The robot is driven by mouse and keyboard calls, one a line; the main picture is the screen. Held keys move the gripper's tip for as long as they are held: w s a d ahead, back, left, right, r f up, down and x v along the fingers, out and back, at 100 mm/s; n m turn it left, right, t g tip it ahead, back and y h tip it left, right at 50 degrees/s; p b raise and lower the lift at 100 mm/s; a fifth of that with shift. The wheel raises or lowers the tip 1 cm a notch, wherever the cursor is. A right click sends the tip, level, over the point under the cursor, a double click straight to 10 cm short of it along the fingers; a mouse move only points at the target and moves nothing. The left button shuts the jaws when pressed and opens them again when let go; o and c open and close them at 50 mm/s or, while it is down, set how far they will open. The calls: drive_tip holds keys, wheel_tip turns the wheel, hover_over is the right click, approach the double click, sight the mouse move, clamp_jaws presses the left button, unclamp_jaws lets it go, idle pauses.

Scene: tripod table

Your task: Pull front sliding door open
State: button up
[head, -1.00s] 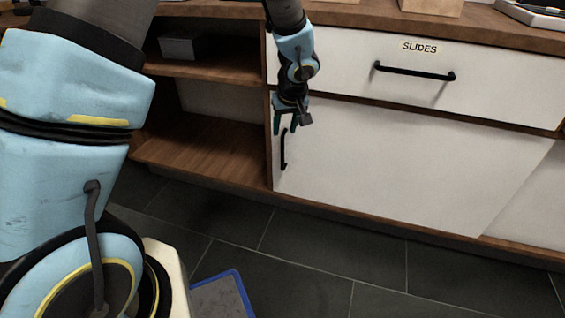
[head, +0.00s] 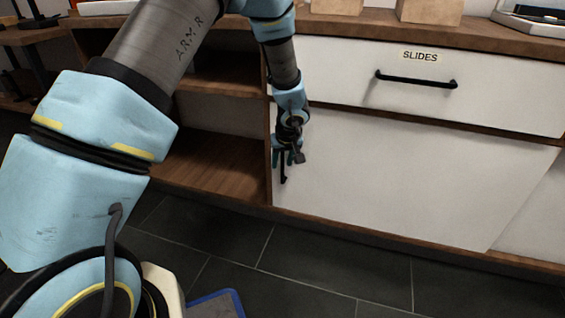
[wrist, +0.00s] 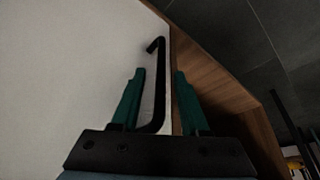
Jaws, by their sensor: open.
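The white front door (head: 400,185) fills the lower cabinet front below the drawer, with a slanted right edge. Its black bar handle (head: 284,172) is upright near the door's left edge. It also shows in the wrist view (wrist: 159,85), running between the two green fingers. My gripper (head: 289,160) is at the handle's upper part in the head view, hiding some of it. In the wrist view my gripper (wrist: 159,74) is open, with a finger on each side of the bar. Whether either finger touches the bar, I cannot tell.
A white drawer (head: 420,85) labelled SLIDES, with its own black handle (head: 415,79), is above the door. Open wooden shelves (head: 215,165) lie to the left. A blue-edged mat (head: 215,303) lies on the dark tiled floor, otherwise clear in front.

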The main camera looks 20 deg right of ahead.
drive_tip(key=shift+c, duration=0.2)
clamp_jaws()
idle(1.1)
